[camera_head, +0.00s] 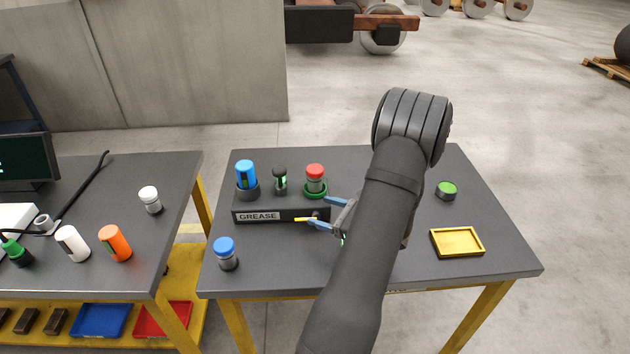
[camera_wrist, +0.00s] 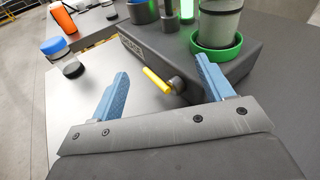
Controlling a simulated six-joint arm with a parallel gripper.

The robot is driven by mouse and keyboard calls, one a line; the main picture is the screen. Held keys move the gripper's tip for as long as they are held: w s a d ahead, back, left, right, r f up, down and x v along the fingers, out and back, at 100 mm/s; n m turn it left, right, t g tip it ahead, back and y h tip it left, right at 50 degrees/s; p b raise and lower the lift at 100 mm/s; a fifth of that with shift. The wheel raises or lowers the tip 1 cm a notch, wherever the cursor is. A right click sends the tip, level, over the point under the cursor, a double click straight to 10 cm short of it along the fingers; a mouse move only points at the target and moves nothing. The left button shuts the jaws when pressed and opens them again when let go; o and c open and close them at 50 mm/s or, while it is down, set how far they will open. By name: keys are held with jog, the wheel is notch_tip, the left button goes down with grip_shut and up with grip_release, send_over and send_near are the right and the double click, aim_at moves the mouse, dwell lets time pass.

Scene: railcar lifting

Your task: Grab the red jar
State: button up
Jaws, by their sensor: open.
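The red jar (camera_head: 315,172), a grey jar with a red lid, stands upright in a green ring holder (camera_head: 315,190) on the right part of the black box labelled GREASE. In the wrist view the grey jar body (camera_wrist: 221,18) rises from the green ring (camera_wrist: 217,47) at the top right; its lid is out of frame. My gripper (camera_head: 321,211) is open and empty at the box's front right, below and in front of the jar. In the wrist view its blue fingers (camera_wrist: 161,69) are spread apart, with the right fingertip near the box.
A yellow handle (camera_wrist: 157,79) sticks out of the box front, between my fingers in the picture. A blue bottle (camera_head: 246,174) and a dark green-lit item (camera_head: 280,181) share the box. A blue-lidded jar (camera_head: 225,252) stands front left. A yellow tray (camera_head: 457,242) lies right.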

jog(key=a+n+g+h, duration=0.1)
jog(key=a+n+g, duration=0.1)
jog(key=g, duration=0.1)
jog(key=s+a+r+n+g, duration=0.1)
jog(key=a+n+g, duration=0.1)
jog(key=a+g, duration=0.1)
jog(key=s+a+n+g+h, duration=0.1)
jog(key=a+n+g, duration=0.1)
jog(key=n, duration=0.1)
jog(key=shift+s+a+r+g+h, duration=0.2)
jog(key=shift+s+r+g+h, duration=0.1)
jog(key=shift+g, duration=0.1)
jog(key=n+g+h, duration=0.1)
jog(key=n+h, duration=0.1)
jog(key=n+t+h, duration=0.4)
jog(key=n+h, duration=0.2)
jog(key=h, duration=0.6)
send_near(313, 171)
jog(key=x, duration=0.9)
jog(key=shift+w+x, duration=0.2)
jog(key=shift+x, duration=2.45)
jog(key=shift+r, duration=0.1)
